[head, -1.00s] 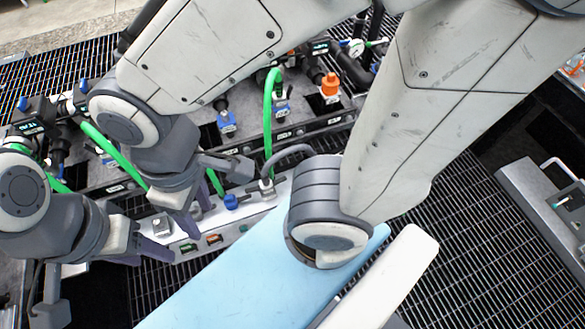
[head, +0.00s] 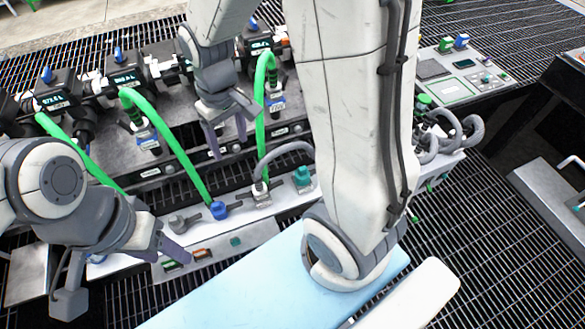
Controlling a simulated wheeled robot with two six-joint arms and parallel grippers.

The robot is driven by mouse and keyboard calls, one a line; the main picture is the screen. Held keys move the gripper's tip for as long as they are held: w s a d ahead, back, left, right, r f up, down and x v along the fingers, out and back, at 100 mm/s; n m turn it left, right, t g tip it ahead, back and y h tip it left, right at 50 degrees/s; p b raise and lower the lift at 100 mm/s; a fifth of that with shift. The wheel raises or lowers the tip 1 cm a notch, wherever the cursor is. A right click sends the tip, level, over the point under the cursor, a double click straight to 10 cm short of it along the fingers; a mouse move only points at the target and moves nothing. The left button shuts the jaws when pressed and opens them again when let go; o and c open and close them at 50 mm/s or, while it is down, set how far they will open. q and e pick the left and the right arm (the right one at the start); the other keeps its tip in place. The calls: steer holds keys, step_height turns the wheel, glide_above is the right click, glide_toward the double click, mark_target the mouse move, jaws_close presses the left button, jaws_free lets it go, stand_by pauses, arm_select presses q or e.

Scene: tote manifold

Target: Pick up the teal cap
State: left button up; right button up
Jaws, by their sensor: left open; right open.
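A teal cap (head: 303,178) sits on the white rail, right of the grey hose and left of my large white arm link. It is upright, and both grippers are apart from it. My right gripper (head: 228,138) is open and empty, its fingers pointing down in front of the manifold, up and left of the cap. My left gripper (head: 186,238) is open at the rail's left end, beside a grey fitting, well left of the cap. No object shows between its fingers.
Green hoses (head: 170,140) arch from the manifold to the white rail (head: 140,240). A blue cap (head: 219,210) and a grey hose (head: 283,150) stand left of the teal cap. A console (head: 460,70) is at the back right. Light blue and white panels lie in front.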

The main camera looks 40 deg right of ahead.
steer(key=w+d+f+m+b, duration=0.2)
steer(key=w+d+f+b, duration=0.15)
steer(key=d+f, duration=0.45)
steer(key=w+d+f+m+b, duration=0.1)
steer(key=w+d+f+b, duration=0.1)
steer(key=d+f+b, duration=0.6)
steer(key=m, duration=0.2)
glide_toward(303, 168)
steer(key=shift+w+a+b, duration=0.2)
steer(key=shift+a+b, duration=0.25)
step_height(303, 168, down, 4)
steer(key=shift+d+r+b, duration=0.1)
steer(key=shift+b, duration=0.3)
step_height(303, 168, down, 7)
steer(key=shift+s+d+r+b, duration=0.15)
steer(key=shift+r+b, duration=0.05)
steer(key=shift+b, duration=0.6)
arm_select(q)
step_height(303, 168, down, 18)
steer(key=shift+r, duration=0.15)
arm_select(e)
steer(key=shift+r, duration=0.1)
jaws_close()
